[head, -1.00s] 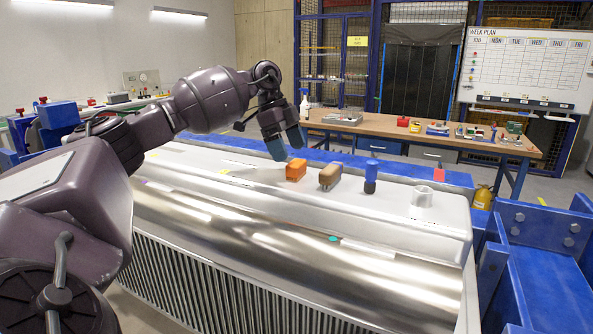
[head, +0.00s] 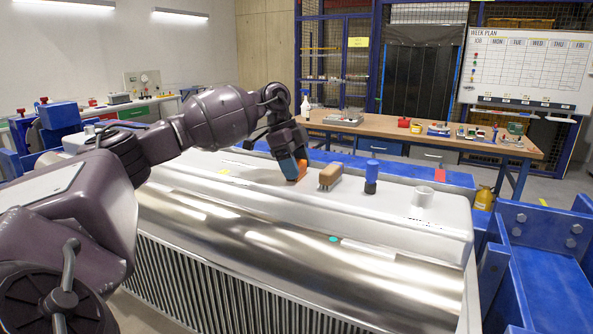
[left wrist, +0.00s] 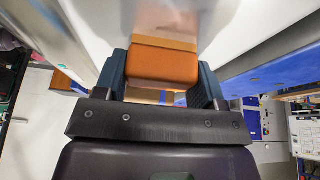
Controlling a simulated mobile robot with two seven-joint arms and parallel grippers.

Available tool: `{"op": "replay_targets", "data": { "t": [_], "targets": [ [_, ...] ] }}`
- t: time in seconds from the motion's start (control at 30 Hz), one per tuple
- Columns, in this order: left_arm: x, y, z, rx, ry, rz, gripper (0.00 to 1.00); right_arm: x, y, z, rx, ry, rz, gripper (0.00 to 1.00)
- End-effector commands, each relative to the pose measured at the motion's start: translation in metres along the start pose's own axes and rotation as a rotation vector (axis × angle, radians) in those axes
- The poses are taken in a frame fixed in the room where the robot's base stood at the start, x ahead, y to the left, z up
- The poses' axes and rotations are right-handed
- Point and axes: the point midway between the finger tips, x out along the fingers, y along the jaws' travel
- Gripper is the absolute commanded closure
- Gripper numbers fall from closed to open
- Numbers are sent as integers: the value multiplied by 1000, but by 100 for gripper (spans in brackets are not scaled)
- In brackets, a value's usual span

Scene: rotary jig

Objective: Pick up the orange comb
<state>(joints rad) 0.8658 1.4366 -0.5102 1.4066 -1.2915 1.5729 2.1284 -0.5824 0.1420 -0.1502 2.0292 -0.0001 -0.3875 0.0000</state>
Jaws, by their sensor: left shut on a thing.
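The orange comb (head: 303,171) is a small orange block-like piece on the pale top of the large metal machine. In the head view it is partly hidden behind the fingers of my left gripper (head: 294,170). In the left wrist view the orange comb (left wrist: 164,64) sits between the two blue fingers of my left gripper (left wrist: 162,75), which is shut on it. I cannot tell whether the comb still touches the surface. My right gripper is in neither view.
A blue beam (head: 400,173) runs behind. A wooden workbench (head: 450,141) stands farther back.

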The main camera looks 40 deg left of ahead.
Motion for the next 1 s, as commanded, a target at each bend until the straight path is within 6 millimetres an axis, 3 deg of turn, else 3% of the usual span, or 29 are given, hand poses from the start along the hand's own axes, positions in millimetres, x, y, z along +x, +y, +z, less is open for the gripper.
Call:
{"op": "replay_targets", "data": {
  "t": [0.27,0.47,1.0],
  "targets": [
    [-2,0,-1,0,0,-1,60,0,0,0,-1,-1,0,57],
    [-21,-1,-8,1,1,-5,60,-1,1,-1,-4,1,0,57],
    [-143,0,-59,2,4,-6,60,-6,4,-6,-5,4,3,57]
  ]
}}
